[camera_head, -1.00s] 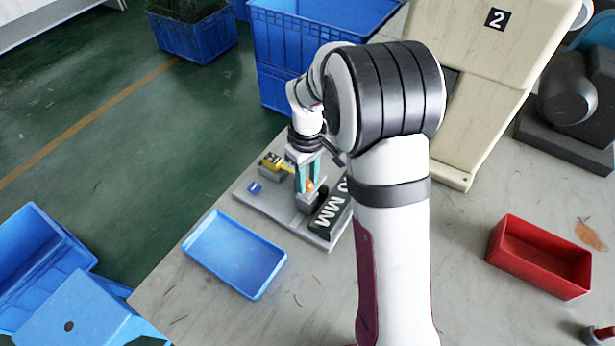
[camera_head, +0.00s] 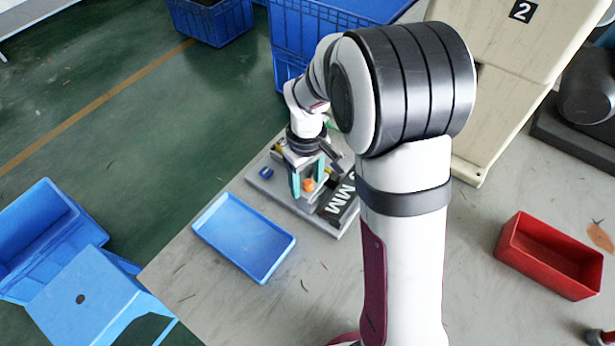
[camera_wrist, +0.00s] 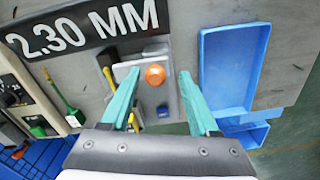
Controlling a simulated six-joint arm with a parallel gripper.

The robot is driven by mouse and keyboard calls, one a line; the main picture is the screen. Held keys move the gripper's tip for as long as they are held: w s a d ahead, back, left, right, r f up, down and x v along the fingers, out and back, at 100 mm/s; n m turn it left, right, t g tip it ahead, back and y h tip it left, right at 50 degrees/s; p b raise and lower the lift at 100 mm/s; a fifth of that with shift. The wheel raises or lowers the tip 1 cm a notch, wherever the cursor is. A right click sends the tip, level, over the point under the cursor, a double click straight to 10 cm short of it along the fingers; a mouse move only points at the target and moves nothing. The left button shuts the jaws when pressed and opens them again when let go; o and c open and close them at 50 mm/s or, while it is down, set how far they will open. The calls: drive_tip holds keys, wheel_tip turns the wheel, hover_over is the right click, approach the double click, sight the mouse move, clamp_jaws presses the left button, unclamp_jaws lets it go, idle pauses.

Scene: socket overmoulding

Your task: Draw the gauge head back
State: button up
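The gauge stands on a grey base plate (camera_head: 262,187) near the table's edge, with a black "2.30 MM" label (camera_wrist: 85,30). An orange round knob (camera_wrist: 155,75) sits on a pale grey block of the gauge; it also shows in the head view (camera_head: 309,185). My gripper (camera_wrist: 159,72) has its two teal fingers spread apart, one on each side of the knob with gaps visible. In the head view, my gripper (camera_head: 307,198) is above the gauge and hides part of it. A yellow part (camera_wrist: 108,62) and a small blue part (camera_wrist: 162,110) lie by the block.
A shallow blue tray (camera_head: 243,237) lies beside the plate, close on the right in the wrist view (camera_wrist: 230,65). A red bin (camera_head: 548,255) is at the right of the table. Large blue crates stand on the floor beyond the table.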

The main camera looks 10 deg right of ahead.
wheel_tip(320, 180, up, 16)
idle(0.4)
drive_tip(key=shift+f, duration=0.1)
drive_tip(key=s+f+m+y, duration=0.1)
drive_tip(key=s+m, duration=0.4)
drive_tip(key=s, duration=0.7)
drive_tip(key=s+f+m, duration=0.3)
drive_tip(key=s+m, duration=0.3)
drive_tip(key=s, duration=0.6)
drive_tip(key=shift+s+f+m+y, duration=0.2)
drive_tip(key=shift+f+m+y, duration=0.1)
drive_tip(key=shift+y, duration=0.1)
